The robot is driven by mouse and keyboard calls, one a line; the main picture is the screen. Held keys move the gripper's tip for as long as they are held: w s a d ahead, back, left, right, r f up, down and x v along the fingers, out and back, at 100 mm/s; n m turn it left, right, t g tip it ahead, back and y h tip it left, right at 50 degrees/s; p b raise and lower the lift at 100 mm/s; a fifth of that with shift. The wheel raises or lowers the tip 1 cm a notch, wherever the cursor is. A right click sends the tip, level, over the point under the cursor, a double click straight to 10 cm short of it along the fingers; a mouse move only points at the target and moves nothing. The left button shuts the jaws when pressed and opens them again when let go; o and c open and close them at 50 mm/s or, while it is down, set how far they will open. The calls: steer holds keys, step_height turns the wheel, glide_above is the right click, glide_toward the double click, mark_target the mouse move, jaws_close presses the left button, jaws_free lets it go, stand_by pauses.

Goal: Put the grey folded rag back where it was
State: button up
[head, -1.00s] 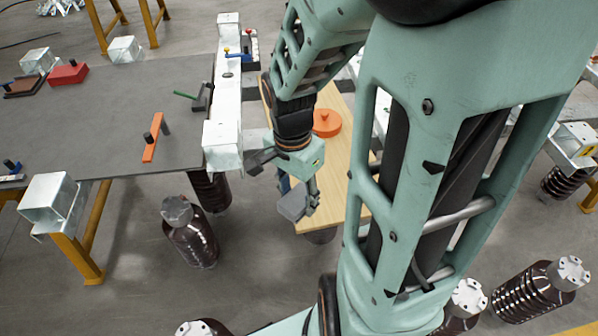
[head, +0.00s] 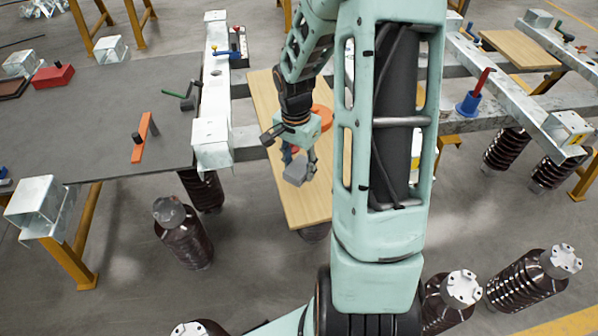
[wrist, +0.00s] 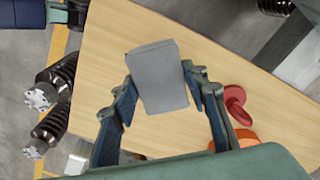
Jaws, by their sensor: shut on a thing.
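The grey folded rag (head: 296,176) is held in my gripper (head: 299,160) above the light wooden board (head: 308,212). In the wrist view, the rag (wrist: 158,78) is a flat grey block pinched between the two fingers of my gripper (wrist: 160,82), with most of it sticking out past the fingertips. The wooden board (wrist: 105,45) fills much of the wrist view beneath it. How high the rag is above the board is hard to tell.
An orange round object (head: 324,116) is on the board, partly hidden by my gripper; a red knobbed piece (wrist: 235,105) shows beside it in the wrist view. A grey table (head: 75,130) with an orange-handled tool (head: 144,138) is at left. Ribbed brown insulators (head: 184,236) stand around on the floor.

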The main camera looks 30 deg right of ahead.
mark_target(300, 174)
steer(key=shift+w+d+f, duration=0.2)
steer(key=shift+w+f, duration=0.15)
steer(key=shift+f, duration=0.15)
steer(key=shift+w+d+f, duration=0.2)
steer(key=shift+w+f, duration=0.1)
steer(key=shift+f, duration=0.15)
step_height(300, 174, down, 3)
steer(key=o, duration=1)
steer(key=r, duration=0.8)
steer(key=r+p, duration=0.1)
steer(key=r, duration=0.3)
steer(key=shift+a, duration=0.25)
